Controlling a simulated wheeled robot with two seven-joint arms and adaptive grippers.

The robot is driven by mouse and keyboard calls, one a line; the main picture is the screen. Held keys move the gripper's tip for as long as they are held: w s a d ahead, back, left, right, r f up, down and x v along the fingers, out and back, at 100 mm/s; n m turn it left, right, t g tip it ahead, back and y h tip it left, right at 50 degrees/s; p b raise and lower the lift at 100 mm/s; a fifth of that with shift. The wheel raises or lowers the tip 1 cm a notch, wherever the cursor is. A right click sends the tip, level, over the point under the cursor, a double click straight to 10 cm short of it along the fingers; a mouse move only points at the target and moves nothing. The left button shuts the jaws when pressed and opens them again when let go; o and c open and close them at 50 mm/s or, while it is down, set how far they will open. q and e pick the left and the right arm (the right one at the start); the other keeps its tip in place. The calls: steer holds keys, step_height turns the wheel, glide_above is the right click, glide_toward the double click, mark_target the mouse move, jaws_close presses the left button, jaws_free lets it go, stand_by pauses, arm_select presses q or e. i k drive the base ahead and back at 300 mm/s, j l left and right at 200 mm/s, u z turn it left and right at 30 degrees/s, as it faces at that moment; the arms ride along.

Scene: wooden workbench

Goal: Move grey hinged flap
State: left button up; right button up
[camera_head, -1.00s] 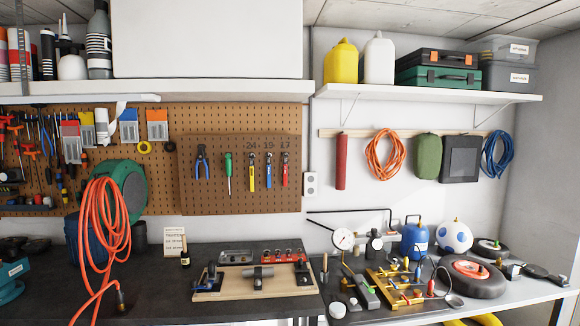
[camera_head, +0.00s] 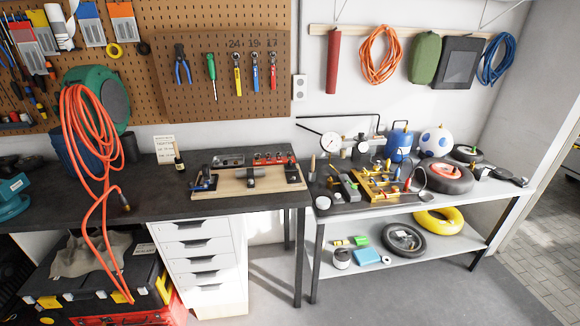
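No part that I can surely name as the grey hinged flap stands out at this size. A wooden board (camera_head: 235,188) lies on the dark workbench (camera_head: 95,205), with a dark grey cylindrical piece (camera_head: 248,174) at its middle and a blue-handled tool (camera_head: 203,183) at its left end. A grey tray (camera_head: 229,160) and red-based sockets (camera_head: 275,159) sit just behind it. A dark grey square panel (camera_head: 461,62) hangs on the wall at the upper right; I cannot tell whether it is hinged. Neither of my grippers is in view.
An orange hose (camera_head: 92,118) hangs over the bench's left part. White drawers (camera_head: 200,245) stand below. A second bench (camera_head: 340,206) at the right holds gauges, brass fittings and a wheel (camera_head: 445,178). Tyres lie on its lower shelf. The floor (camera_head: 400,300) in front is clear.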

mark_target(291, 166)
steer(key=i+l, duration=0.2)
steer(key=i+l+u, duration=0.15)
steer(key=l, duration=0.25)
steer(key=i+l, duration=0.3)
steer(key=i+l+u, duration=0.1)
steer(key=l, duration=0.25)
steer(key=i+l+u, duration=0.1)
steer(key=i+l, duration=0.4)
steer(key=l, duration=0.25)
steer(key=i+l+u, duration=0.1)
steer(key=l, duration=0.25)
steer(key=i+l+u, duration=0.1)
steer(key=i+l, duration=0.15)
steer(key=l, duration=0.1)
